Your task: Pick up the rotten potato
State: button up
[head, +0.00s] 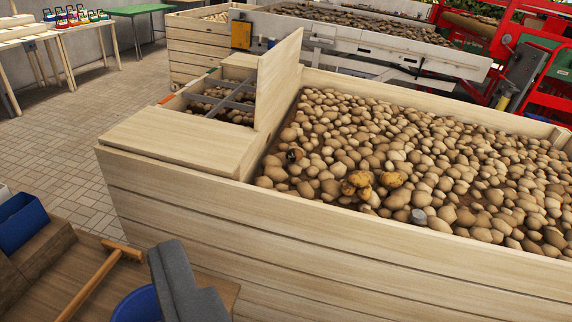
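A dark, blackish potato (294,155) lies among the brown potatoes near the left inner side of the large wooden crate (330,235). It is small in view, and I cannot be sure that it is rotten. Several yellow-orange lumps, one of them (392,179) at the right of their group, lie on the heap nearer the front wall. A grey, stone-like lump (418,216) lies further right by that wall. I cannot make out my gripper in this view, so how it stands relative to these is not shown.
A raised wooden panel (278,80) and a gridded compartment (220,103) border the crate's left side. A conveyor (370,45) and red machinery (545,85) stand behind. A grey angular shape (175,285) is at lower left. Paved floor (75,125) is open at left.

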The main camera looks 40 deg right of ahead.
aim_at(292, 155)
jog(key=u, duration=0.1)
jog(key=k, duration=0.35)
jog(key=z, duration=0.9)
jog(key=i, duration=2)
jog(key=u, duration=0.45)
